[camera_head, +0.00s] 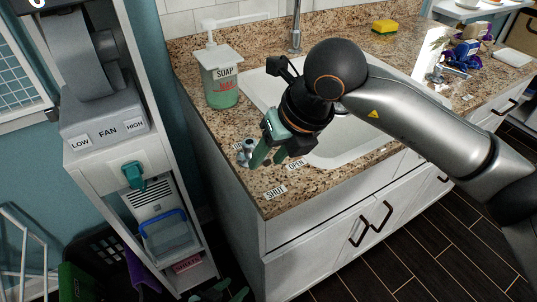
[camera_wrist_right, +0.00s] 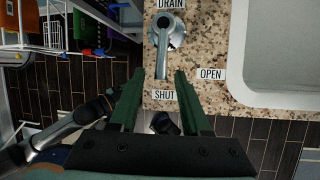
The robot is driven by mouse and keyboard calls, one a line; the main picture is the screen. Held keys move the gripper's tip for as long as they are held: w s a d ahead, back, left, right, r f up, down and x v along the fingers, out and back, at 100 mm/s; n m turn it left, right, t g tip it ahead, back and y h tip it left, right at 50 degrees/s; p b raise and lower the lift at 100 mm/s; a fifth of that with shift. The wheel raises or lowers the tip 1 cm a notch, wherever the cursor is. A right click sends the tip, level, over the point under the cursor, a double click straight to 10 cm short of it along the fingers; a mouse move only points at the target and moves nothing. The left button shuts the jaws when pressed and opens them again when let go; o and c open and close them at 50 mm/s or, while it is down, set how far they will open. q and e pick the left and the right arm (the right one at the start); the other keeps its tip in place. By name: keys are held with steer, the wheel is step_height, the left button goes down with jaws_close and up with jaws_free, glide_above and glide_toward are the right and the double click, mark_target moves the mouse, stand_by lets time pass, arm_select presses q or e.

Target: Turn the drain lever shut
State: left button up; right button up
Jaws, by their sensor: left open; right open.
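The grey metal drain lever (camera_wrist_right: 168,35) stands on the granite counter beside the sink. In the right wrist view its handle points down toward the SHUT label (camera_wrist_right: 164,95), away from the OPEN label (camera_wrist_right: 210,74). In the head view the lever (camera_head: 246,150) is partly hidden by my right gripper (camera_head: 267,160). My right gripper (camera_wrist_right: 160,70) is open, its green fingers on either side of the handle's end; I cannot tell whether they touch it. My left gripper (camera_head: 225,291) is low at the bottom edge of the head view, open and partly cut off.
The white sink (camera_head: 345,142) lies right of the lever. A soap dispenser (camera_head: 220,75) stands behind it on the counter. A white fan cabinet (camera_head: 105,120) is on the left, across a gap. A yellow sponge (camera_head: 384,26) lies at the back of the counter.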

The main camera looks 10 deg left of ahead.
steer(key=v, duration=1.2)
